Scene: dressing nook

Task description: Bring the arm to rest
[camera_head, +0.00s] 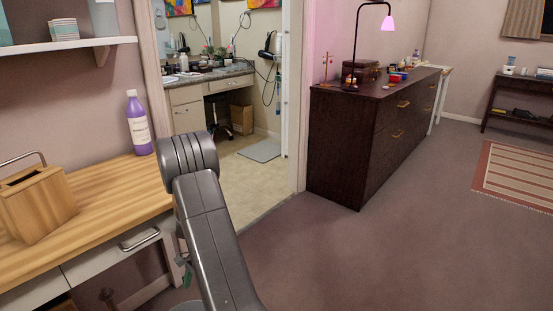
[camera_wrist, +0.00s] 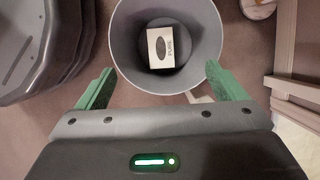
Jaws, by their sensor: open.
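My arm reaches forward and bends downward at its elbow in the head view. My gripper (camera_wrist: 159,70) shows in the wrist view with its two green fingers spread wide and nothing between them. It points down over a round grey bin (camera_wrist: 202,50). A small white box (camera_wrist: 157,58) with a dark oval on it lies inside at the bottom of the bin, apart from the fingers. In the head view the gripper is mostly hidden low behind the arm.
A wooden counter (camera_head: 110,190) with a drawer handle stands left of the arm, bearing a purple bottle (camera_head: 138,125) and a wooden holder (camera_head: 38,205). A dark dresser (camera_head: 340,145) stands to the right. The floor (camera_head: 390,230) between is clear.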

